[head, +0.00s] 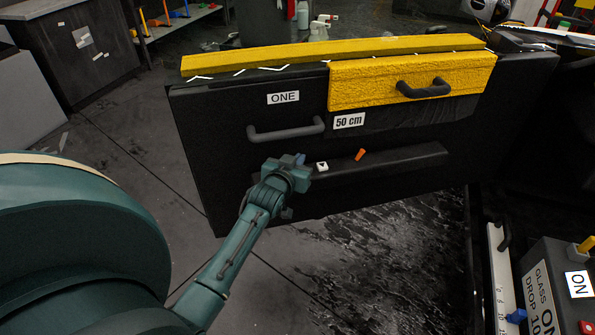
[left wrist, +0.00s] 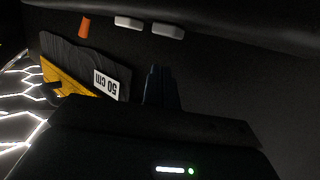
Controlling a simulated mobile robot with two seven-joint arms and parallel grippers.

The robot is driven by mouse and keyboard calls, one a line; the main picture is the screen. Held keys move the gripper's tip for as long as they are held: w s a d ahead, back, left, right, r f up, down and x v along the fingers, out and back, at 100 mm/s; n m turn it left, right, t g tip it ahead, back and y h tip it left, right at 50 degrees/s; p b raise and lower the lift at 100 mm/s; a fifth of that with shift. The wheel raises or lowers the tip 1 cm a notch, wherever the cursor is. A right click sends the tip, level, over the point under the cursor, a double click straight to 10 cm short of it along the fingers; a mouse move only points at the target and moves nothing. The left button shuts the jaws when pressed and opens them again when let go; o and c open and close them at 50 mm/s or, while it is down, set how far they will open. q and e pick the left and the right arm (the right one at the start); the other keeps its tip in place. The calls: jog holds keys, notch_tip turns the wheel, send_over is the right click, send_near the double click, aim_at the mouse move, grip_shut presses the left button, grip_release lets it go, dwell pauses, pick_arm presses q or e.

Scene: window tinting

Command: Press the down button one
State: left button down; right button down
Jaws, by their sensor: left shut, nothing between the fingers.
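A white button with a small dark down-pointing mark (head: 322,166) sits on the dark ledge of the black panel (head: 215,130), which carries a label reading ONE (head: 283,98). My left gripper (head: 298,160) is shut and empty just left of that button; I cannot tell whether it touches anything. In the left wrist view its dark fingers (left wrist: 160,88) point toward the ledge. Two pale buttons show there, one nearer the orange piece (left wrist: 128,22) and one farther from it (left wrist: 168,30). In the head view the second button is hidden behind the gripper. My right gripper is not in view.
An orange piece (head: 360,155) is on the ledge right of the button. A dark handle (head: 286,130) is above my gripper. A yellow block with a handle (head: 370,85) and a 50 cm label (head: 349,121) are higher up. A control box (head: 545,290) stands at lower right.

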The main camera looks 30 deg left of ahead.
pick_arm(q)
notch_tip(320, 180, down, 3)
jog(key=shift+s+r, duration=0.1)
jog(key=shift+r, duration=0.1)
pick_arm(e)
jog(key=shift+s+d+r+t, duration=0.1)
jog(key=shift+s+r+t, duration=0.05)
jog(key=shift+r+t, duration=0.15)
